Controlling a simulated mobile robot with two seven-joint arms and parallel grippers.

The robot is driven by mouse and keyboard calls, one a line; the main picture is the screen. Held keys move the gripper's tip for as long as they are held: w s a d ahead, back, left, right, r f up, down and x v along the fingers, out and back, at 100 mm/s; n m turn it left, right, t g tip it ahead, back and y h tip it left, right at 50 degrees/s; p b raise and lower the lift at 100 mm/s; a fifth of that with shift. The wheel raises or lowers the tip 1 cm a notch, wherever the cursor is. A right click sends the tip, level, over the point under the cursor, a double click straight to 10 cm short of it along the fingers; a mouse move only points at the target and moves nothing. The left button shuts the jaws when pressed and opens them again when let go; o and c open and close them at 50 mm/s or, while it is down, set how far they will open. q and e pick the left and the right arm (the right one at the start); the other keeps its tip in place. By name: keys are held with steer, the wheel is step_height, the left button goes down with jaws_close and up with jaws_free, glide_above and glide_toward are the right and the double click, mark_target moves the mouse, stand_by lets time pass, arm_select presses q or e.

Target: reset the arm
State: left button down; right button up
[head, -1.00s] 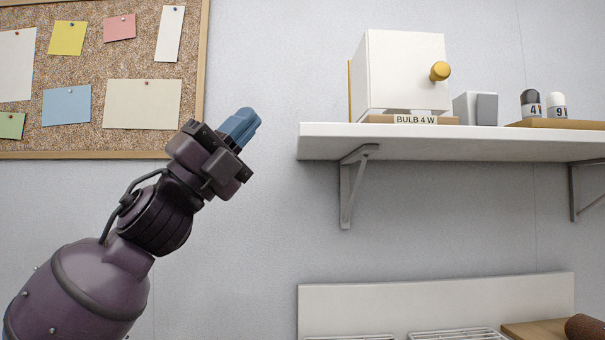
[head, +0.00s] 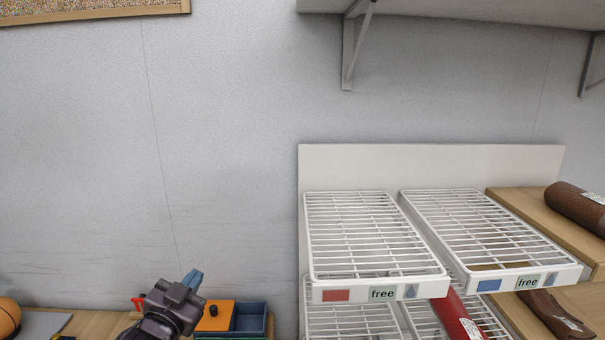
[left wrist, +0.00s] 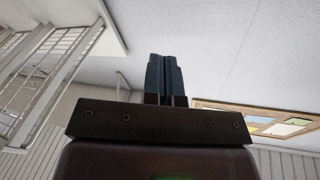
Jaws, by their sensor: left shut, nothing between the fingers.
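My left gripper (head: 192,280) shows at the bottom of the head view, left of the wire racks, pointing up. Its blue fingers are together with nothing between them. In the left wrist view the shut fingers (left wrist: 166,78) stand in the middle against the pale wall. My right gripper is in neither view.
Two white wire racks with "free" labels, a left one (head: 365,235) and a right one (head: 490,230), stand at right. A red roll (head: 458,318) lies below them. A blue bin (head: 250,318) and an orange box (head: 215,316) are beside my gripper. A shelf (head: 450,10) is above.

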arm_select(q)
steer(key=s+a+f+n+g+y, duration=0.2)
steer(key=s+a+f+g, duration=0.1)
steer(key=s+f, duration=1)
steer(key=s+a+f+n+g+y, duration=0.2)
steer(key=s+a+f+n+g, duration=0.1)
steer(key=s+f, duration=1)
steer(key=shift+s+f+n+g, duration=0.35)
steer(key=shift+f+g, duration=0.15)
steer(key=shift+f, duration=0.4)
